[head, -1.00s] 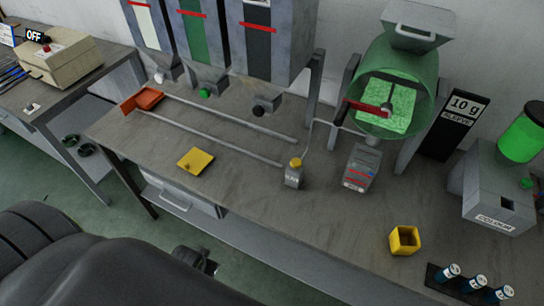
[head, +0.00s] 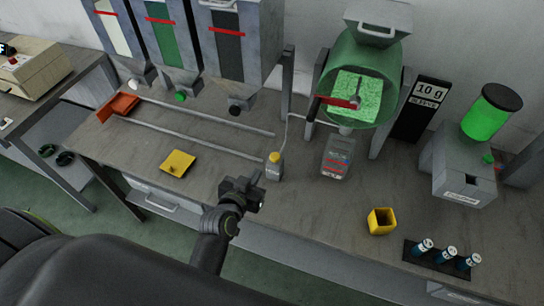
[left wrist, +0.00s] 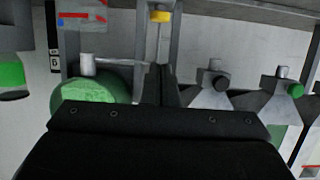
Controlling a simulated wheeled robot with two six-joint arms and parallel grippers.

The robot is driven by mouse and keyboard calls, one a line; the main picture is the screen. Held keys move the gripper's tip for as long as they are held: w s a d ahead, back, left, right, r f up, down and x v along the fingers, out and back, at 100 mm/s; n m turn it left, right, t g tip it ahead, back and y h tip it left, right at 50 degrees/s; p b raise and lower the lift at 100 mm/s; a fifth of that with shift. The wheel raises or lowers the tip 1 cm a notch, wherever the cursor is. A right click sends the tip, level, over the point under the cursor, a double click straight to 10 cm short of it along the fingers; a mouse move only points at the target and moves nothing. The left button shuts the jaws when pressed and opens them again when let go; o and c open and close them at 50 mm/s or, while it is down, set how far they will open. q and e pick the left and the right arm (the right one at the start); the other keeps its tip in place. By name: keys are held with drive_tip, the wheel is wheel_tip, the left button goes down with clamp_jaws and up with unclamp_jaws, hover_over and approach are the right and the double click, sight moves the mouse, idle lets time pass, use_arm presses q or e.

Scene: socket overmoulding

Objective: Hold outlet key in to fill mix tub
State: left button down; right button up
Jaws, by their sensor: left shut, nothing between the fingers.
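Three hoppers at the back left end in outlets with round keys: a white key (head: 134,83), a green key (head: 181,97) and a black key (head: 235,110). An orange-red open tub (head: 119,106) sits at the left end of two rails. A small yellow square tub (head: 382,222) stands at the right; I cannot tell which is the mix tub. My left gripper (head: 246,190) is shut and empty at the table's front edge, apart from the keys. The left wrist view, upside down, shows the shut fingers (left wrist: 165,84), the black key (left wrist: 212,80) and the green key (left wrist: 296,90).
A grey scale-like box (head: 337,158) stands under the green drum (head: 361,85). A yellow plate (head: 178,163) lies at the left front. A rack of vials (head: 447,255) and a colour dispenser (head: 458,165) are at the right.

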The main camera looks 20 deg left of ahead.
use_arm(q)
drive_tip(key=shift+w+d+r+t, duration=0.2)
drive_tip(key=shift+w+d+t, duration=0.05)
drive_tip(key=shift+w, duration=0.2)
drive_tip(key=shift+w+d+r+t, duration=0.2)
drive_tip(key=shift+w+t, duration=0.05)
drive_tip(key=shift+w, duration=0.2)
drive_tip(key=shift+w, duration=0.1)
drive_tip(key=b, duration=0.3)
hover_over(275, 157)
drive_tip(key=s, duration=0.2)
wheel_tip(275, 157, down, 3)
drive_tip(key=shift+a+f+b, duration=0.15)
drive_tip(key=shift+f+b, duration=0.6)
drive_tip(key=shift+b, duration=0.2)
drive_tip(key=shift+f+b, duration=1)
drive_tip(key=shift+b, duration=0.05)
